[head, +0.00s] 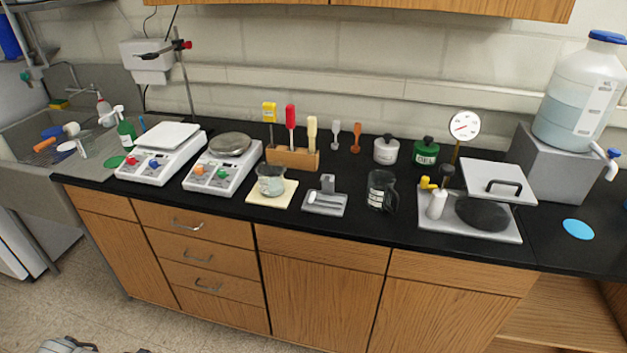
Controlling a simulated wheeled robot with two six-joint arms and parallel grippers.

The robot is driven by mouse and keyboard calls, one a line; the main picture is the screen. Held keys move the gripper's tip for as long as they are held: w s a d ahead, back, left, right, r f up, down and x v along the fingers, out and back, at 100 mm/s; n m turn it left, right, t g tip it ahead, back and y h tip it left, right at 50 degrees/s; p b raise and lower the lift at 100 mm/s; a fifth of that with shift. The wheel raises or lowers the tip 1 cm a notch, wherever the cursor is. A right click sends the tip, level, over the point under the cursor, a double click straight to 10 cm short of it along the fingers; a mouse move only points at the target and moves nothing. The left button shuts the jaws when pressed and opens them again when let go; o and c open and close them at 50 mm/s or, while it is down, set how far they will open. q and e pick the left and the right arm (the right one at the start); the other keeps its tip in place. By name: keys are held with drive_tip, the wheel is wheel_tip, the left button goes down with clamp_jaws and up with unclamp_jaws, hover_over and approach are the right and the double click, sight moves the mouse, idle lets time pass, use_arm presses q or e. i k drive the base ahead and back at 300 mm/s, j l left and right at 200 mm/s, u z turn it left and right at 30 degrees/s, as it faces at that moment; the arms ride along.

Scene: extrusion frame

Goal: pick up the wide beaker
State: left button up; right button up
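The wide beaker (271,187) is a clear glass vessel with a pale liquid or content low inside. It stands upright on a cream square pad (258,198) near the front of the black counter. A grey and black part at the bottom left edge looks like a piece of my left arm or gripper (72,346), far below and left of the beaker. It is mostly cut off, so its fingers cannot be made out. My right gripper is not in view. Nothing touches the beaker.
Left of the beaker are two white instruments (223,165). Behind it is a wooden block (293,158) with upright tools.

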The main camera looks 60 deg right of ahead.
sight(270, 174)
drive_tip(key=z, duration=1.85)
